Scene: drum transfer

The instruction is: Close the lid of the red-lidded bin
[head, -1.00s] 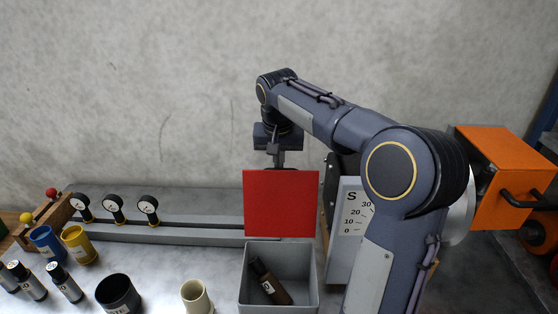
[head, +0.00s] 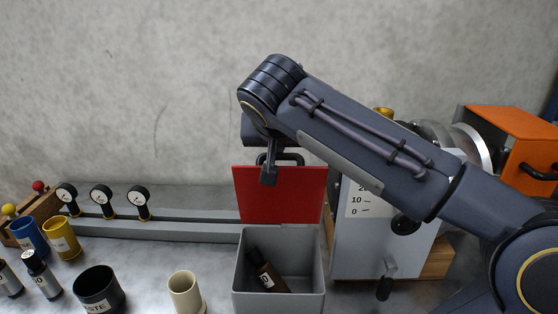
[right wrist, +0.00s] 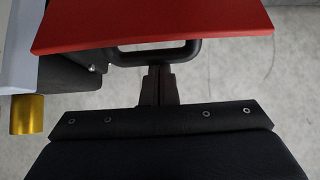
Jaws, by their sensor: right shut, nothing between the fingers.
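The grey bin (head: 240,292) stands on the bench with its red lid (head: 296,195) raised at the back and its mouth open. A dark brown bottle (head: 268,278) lies tilted inside. A black handle (head: 291,158) sticks out at the lid's upper edge. My right gripper (head: 268,176) is shut and empty, overlapping the lid's top edge beside the handle. In the right wrist view the shut fingers (right wrist: 157,75) reach the handle (right wrist: 185,54) under the red lid (right wrist: 150,22); whether they touch it I cannot tell. My left gripper is not in view.
A machine with a scale plate (head: 362,203) stands right of the bin. A cream cup (head: 185,292), a black cup (head: 98,290) and several bottles stand to the left. A grey rail with gauges (head: 140,203) runs behind them.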

